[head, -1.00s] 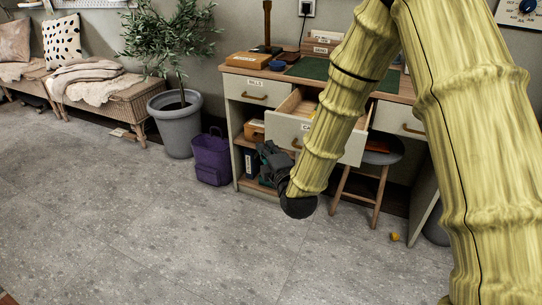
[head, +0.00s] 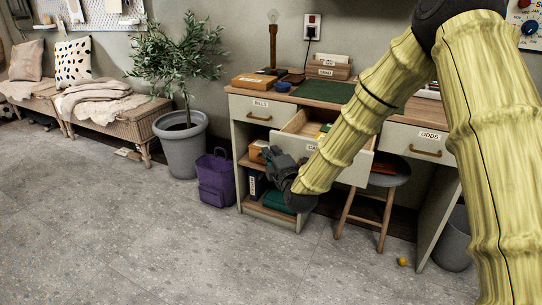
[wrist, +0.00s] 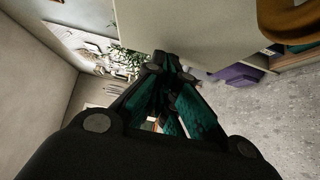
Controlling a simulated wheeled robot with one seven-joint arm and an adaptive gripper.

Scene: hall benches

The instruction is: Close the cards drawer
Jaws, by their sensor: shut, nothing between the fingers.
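The cards drawer (head: 352,171) is the middle drawer of the desk. It stands pulled out, with its label partly hidden behind my arm and small coloured items inside. My gripper (head: 279,162) is shut and empty at the lower left of the drawer's front in the head view. In the wrist view, the shut fingers (wrist: 160,64) point along a pale panel (wrist: 205,28), which looks like the drawer front. A brass handle (wrist: 288,20) shows to their right. I cannot tell whether the fingers touch the drawer.
The bills drawer (head: 256,107) and odds drawer (head: 412,142) are shut on either side. A stool (head: 391,176) stands under the desk. A purple bag (head: 216,180) and potted plant (head: 181,145) stand left. A small yellow ball (head: 402,262) lies on the floor.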

